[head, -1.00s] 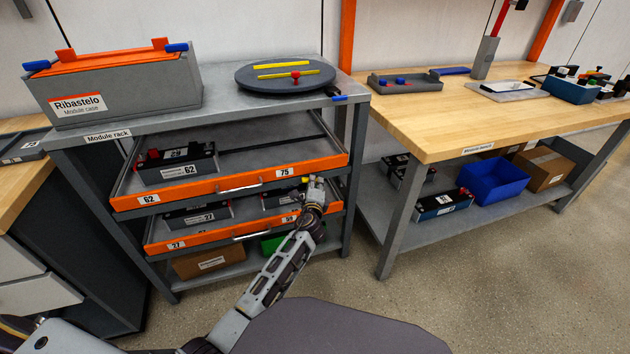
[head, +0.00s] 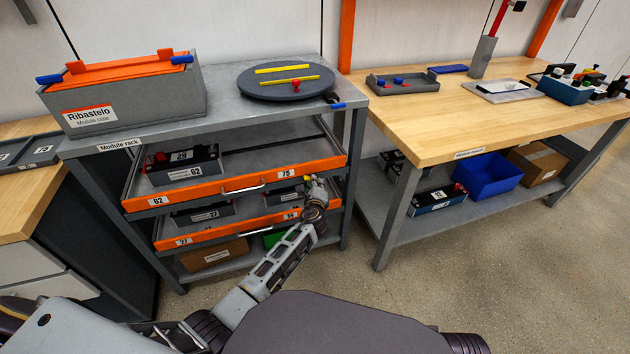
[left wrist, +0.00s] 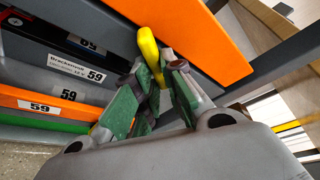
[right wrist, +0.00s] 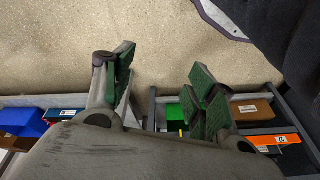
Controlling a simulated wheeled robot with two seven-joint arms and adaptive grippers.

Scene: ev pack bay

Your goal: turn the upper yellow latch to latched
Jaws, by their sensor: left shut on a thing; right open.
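The upper yellow latch (left wrist: 149,52) shows in the left wrist view as a curved yellow handle beside the large orange drawer front (left wrist: 185,35). My left gripper (left wrist: 152,98) is shut on it, with its green pads on both sides hiding its lower part. In the head view, my left gripper (head: 317,188) is at the right end of the rack's drawers, and the latch is too small and covered to read its angle. My right gripper (right wrist: 160,90) is open and empty, above the floor.
The upper drawer (head: 235,189) and lower drawer (head: 228,230) have orange fronts and hold modules. A grey rack post (head: 352,190) stands close right of my left gripper. A workbench (head: 440,135) stands to the right. The floor (head: 480,260) in front is clear.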

